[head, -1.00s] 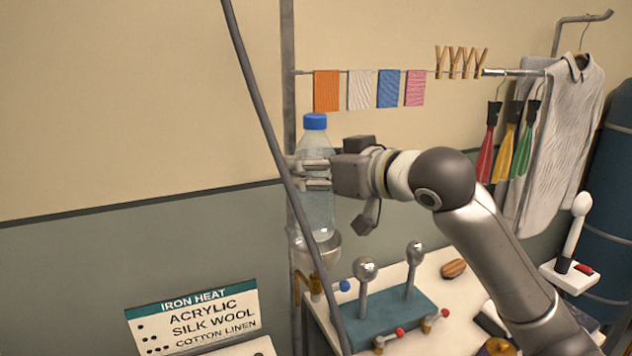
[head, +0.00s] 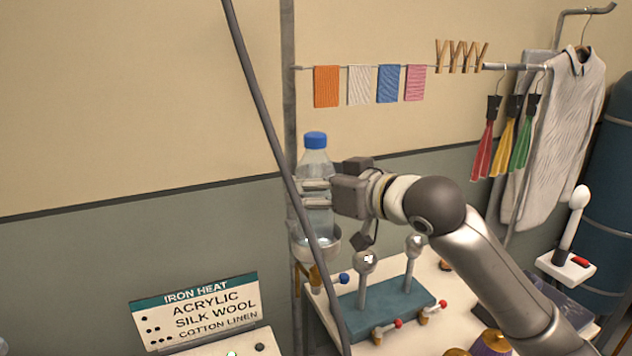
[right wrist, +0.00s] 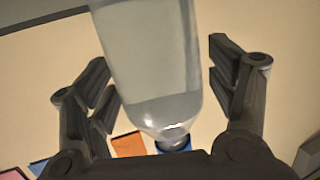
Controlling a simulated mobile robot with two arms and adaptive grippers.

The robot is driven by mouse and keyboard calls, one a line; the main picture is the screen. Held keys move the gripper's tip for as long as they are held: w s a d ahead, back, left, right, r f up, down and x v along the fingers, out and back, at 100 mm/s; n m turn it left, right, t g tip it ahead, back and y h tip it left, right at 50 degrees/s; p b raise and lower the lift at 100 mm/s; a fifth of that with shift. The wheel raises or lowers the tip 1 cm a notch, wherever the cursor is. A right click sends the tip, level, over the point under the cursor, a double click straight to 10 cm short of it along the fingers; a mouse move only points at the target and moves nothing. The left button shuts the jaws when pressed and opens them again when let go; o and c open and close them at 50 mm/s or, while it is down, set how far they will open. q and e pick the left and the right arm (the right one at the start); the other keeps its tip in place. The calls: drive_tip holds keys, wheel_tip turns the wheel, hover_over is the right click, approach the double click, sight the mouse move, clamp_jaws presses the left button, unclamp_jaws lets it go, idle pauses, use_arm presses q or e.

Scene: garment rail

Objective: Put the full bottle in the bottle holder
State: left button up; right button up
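The full bottle (head: 316,165) is clear with a blue cap and stands upright in the head view. Its lower end is inside the bottle holder (head: 331,243), a metal cup beside the grey pole; the cup wall hides its bottom. My left gripper is not in view.
A dark slanting cable (head: 268,125) passes just in front of the bottle. A teal block (head: 388,305) with two ball-topped posts stands on the white table below. Cloth swatches (head: 358,86) and hanging garments (head: 565,110) are behind and right. An iron heat sign (head: 197,310) is lower left.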

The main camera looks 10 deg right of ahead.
drive_tip(key=b+v, duration=0.3)
drive_tip(key=v, duration=0.9)
drive_tip(key=shift+r, duration=0.15)
